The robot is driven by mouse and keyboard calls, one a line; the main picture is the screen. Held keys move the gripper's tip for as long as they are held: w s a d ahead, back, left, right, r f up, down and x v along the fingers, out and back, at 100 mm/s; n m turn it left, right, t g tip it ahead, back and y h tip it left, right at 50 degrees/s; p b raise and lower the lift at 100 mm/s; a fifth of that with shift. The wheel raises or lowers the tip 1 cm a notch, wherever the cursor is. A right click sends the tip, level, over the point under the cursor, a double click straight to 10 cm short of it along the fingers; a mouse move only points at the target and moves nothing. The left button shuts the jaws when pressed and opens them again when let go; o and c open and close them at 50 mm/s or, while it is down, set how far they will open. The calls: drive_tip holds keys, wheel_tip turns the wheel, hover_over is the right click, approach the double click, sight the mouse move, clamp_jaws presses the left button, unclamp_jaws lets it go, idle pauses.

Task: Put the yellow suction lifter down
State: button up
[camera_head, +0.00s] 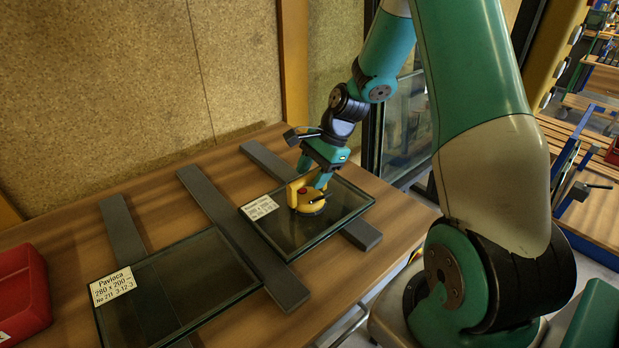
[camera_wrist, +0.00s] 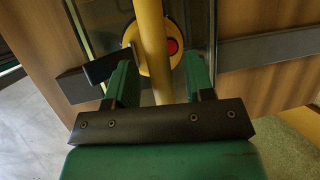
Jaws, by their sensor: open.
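The yellow suction lifter (camera_head: 308,199) stands on the right glass pane (camera_head: 345,204), beside that pane's white label. It has a round yellow base, an upright handle and a red button. My gripper (camera_head: 321,177) is at the lifter's handle. In the wrist view the yellow handle (camera_wrist: 152,45) passes between the two green fingers of my gripper (camera_wrist: 160,82), with gaps showing on both sides. The fingers are open. The red button (camera_wrist: 172,46) shows on the round base beyond the handle. Whether the base is sucked onto the glass cannot be told.
A second labelled glass pane (camera_head: 185,287) lies at the left. Dark grey bars (camera_head: 225,215) lie under and between the panes on the wooden table (camera_head: 335,265). A red bin (camera_head: 22,290) is at the left edge. A cork-like wall stands behind; bare table lies in front.

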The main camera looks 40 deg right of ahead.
drive_tip(key=v, duration=1)
drive_tip(key=s+a+r+n+g, duration=0.1)
drive_tip(key=s+a+r+n, duration=0.2)
drive_tip(key=a+n, duration=0.45)
drive_tip(key=s+a+r+n, duration=0.4)
drive_tip(key=a+n, duration=0.1)
drive_tip(key=a, duration=0.6)
drive_tip(key=s+a+r+n+g, duration=0.1)
drive_tip(key=s+a+n, duration=0.7)
drive_tip(key=s+n, duration=0.4)
drive_tip(key=shift+s+a+r, duration=0.2)
drive_tip(key=shift+s+a, duration=0.1)
drive_tip(key=shift+s, duration=0.35)
